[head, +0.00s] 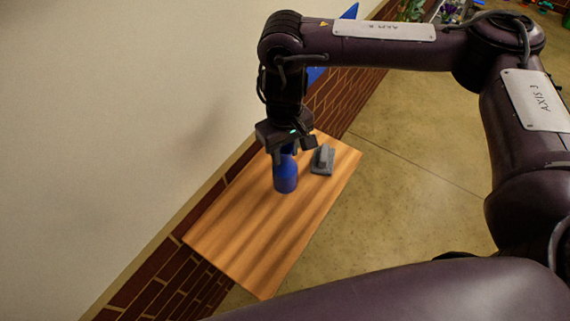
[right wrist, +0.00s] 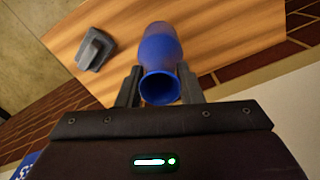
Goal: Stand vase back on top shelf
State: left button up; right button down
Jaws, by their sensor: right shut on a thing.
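The blue vase (head: 286,176) is upright on or just above the wooden shelf (head: 240,225); I cannot tell whether its base touches the wood. My right gripper (head: 288,150) comes down from above and is shut on the vase's neck. In the right wrist view the vase (right wrist: 160,52) shows its open round mouth between the two fingers of the gripper (right wrist: 159,88). Its body widens away from the camera over the shelf (right wrist: 235,25). My left gripper is not in view.
A grey block-like object with a raised handle (head: 322,160) lies on the shelf just right of the vase; it also shows in the right wrist view (right wrist: 95,49). A brick-patterned wall (head: 335,98) runs along the shelf's back. The shelf's near part is clear.

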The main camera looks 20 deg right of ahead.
aim_at(284, 166)
jog(key=shift+a+f+b, duration=0.1)
jog(key=shift+f+b, duration=0.25)
jog(key=shift+f, duration=2.55)
jog(key=c, duration=1)
grip_release()
